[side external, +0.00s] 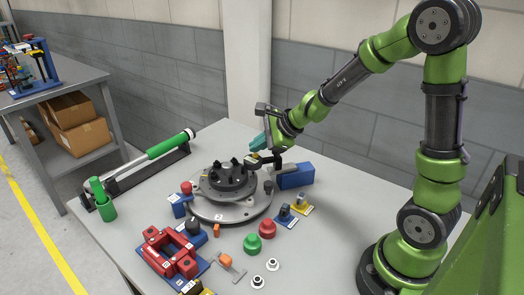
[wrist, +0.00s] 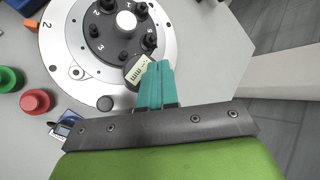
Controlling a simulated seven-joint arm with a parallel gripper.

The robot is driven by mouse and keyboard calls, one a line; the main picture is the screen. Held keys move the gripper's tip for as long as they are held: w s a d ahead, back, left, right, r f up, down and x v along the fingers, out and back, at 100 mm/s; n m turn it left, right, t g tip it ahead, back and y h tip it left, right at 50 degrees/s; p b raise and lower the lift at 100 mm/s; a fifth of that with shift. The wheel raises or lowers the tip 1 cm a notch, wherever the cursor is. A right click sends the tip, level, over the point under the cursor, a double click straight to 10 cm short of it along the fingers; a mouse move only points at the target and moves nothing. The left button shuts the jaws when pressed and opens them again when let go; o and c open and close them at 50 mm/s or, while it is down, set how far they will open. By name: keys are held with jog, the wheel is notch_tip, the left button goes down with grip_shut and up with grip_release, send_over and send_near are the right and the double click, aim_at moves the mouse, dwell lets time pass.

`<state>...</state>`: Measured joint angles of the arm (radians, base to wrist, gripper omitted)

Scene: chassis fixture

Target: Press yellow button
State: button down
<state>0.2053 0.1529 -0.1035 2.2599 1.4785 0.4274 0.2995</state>
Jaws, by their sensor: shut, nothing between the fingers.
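No plainly yellow button cap shows in either view. A small yellow block with a dark top (side external: 301,204) stands right of the round fixture in the side view; I cannot tell whether it is the button. I do not make it out in the wrist view, where my gripper covers much of the table. My gripper has teal fingers (wrist: 158,82), shut and empty, over the fixture's right rim. A dark part with a pale yellow label (wrist: 138,70) is beside the fingertips; I cannot tell whether they touch.
The round fixture (side external: 207,209) carries a dark hub with pegs. A blue block (side external: 295,177) stands behind the yellow one. The table's right part is clear.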

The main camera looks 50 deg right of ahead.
jog(key=shift+f, duration=0.4)
dwell(0.3)
jog(key=shift+r, duration=0.85)
jog(key=shift+r, duration=0.1)
notch_tip(320, 180, up, 5)
jog(key=shift+f, duration=0.1)
dwell(0.4)
dwell(0.5)
